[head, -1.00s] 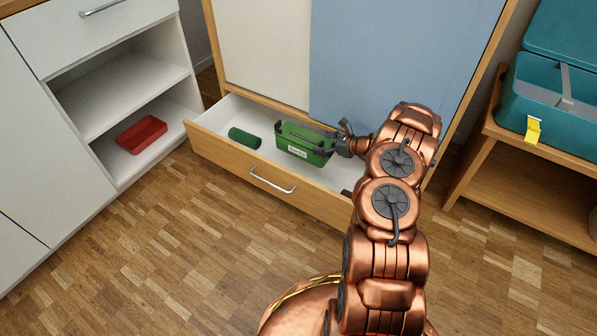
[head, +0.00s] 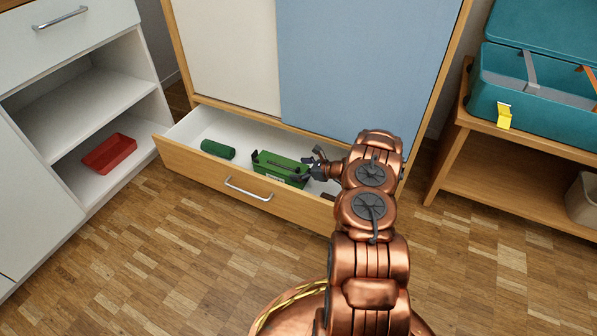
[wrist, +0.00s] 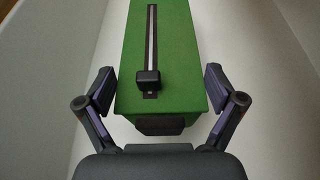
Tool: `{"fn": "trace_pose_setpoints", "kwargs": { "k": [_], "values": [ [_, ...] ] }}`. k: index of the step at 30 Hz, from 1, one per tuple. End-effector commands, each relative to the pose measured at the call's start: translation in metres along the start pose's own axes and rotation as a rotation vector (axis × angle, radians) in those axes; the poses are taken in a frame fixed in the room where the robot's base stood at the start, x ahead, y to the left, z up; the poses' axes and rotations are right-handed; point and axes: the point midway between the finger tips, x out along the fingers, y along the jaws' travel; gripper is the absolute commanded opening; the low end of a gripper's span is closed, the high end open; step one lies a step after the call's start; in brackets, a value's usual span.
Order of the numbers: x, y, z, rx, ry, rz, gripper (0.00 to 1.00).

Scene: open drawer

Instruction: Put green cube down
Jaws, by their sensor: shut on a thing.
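The green cube looks like a long green box (head: 277,164) with a dark strap and a pale label on its front. It is inside the open drawer (head: 190,166), low between the drawer walls. My gripper (head: 307,166) is at its right end, shut on it. In the wrist view, the two fingers of my gripper (wrist: 160,92) flank the near end of the green box (wrist: 121,45). The box's underside is hidden, so I cannot tell whether it touches the drawer floor.
A dark green cylinder (head: 217,149) lies in the drawer, left of the box. A white open shelf unit (head: 112,99) with a red tray (head: 110,153) stands at left. A teal toolbox (head: 540,100) sits on a wooden shelf (head: 470,160) at right. The front floor is clear.

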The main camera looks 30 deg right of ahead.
Motion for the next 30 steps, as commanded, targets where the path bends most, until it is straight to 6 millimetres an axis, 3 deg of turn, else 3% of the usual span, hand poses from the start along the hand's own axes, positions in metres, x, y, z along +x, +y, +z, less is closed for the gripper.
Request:
{"fn": "trace_pose_setpoints", "kwargs": {
  "k": [9,10,12,23,30],
  "values": [
    [0.001,-0.001,-0.001,-0.002,-0.002,-0.001,0.23],
    [0.001,-0.001,-0.001,-0.001,-0.001,-0.001,0.94],
    [0.000,-0.001,-0.001,-0.001,-0.002,-0.001,1.00],
    [-0.001,-0.001,0.002,-0.001,-0.001,-0.001,1.00],
    [-0.031,-0.001,0.005,0.000,-0.001,-0.003,1.00]
  ]
}}
